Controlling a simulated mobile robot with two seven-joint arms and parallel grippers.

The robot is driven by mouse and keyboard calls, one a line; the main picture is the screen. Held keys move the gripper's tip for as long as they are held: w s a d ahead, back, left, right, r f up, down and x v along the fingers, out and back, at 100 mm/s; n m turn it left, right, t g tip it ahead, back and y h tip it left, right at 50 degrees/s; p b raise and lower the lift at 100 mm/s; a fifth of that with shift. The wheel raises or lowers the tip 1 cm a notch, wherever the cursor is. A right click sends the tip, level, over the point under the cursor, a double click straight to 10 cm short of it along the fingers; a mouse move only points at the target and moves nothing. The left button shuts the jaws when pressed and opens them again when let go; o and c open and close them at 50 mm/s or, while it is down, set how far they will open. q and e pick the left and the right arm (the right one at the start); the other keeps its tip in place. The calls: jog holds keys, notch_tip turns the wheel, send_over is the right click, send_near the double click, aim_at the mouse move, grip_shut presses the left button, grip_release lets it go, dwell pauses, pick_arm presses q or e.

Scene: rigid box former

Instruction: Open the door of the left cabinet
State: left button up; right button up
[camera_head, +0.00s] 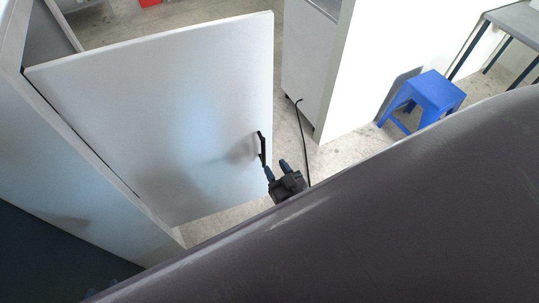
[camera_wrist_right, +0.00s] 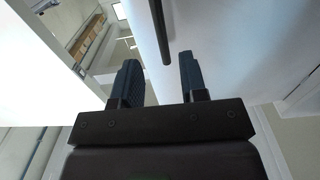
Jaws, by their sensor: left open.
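The white cabinet door (camera_head: 165,115) fills the left of the head view and stands out at an angle from the cabinet (camera_head: 75,170). A dark gap shows along its edge by the cabinet. Its black bar handle (camera_head: 262,149) is near the door's right edge. My right gripper (camera_head: 277,168) is just below the handle's lower end, fingers apart and empty. In the right wrist view the handle (camera_wrist_right: 160,30) lies beyond the open fingertips (camera_wrist_right: 160,70), roughly in line with the space between them. My left gripper (camera_head: 103,288) shows only as dim fingertips at the bottom left.
A second white cabinet (camera_head: 305,70) stands behind, with a black cable (camera_head: 302,140) hanging near it. A blue stool (camera_head: 432,92) and a grey table (camera_head: 515,22) are at the right. Bare floor shows between the door and the second cabinet. My dark arm covers the lower right.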

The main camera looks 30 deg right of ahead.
jog(key=shift+s, duration=1.3)
jog(key=shift+f, duration=0.1)
jog(key=s+d+n+g, duration=0.1)
jog(key=s+d+g, duration=0.4)
jog(key=s+g, duration=0.1)
jog(key=shift+v, duration=0.85)
jog(key=shift+w, duration=0.1)
dwell(0.5)
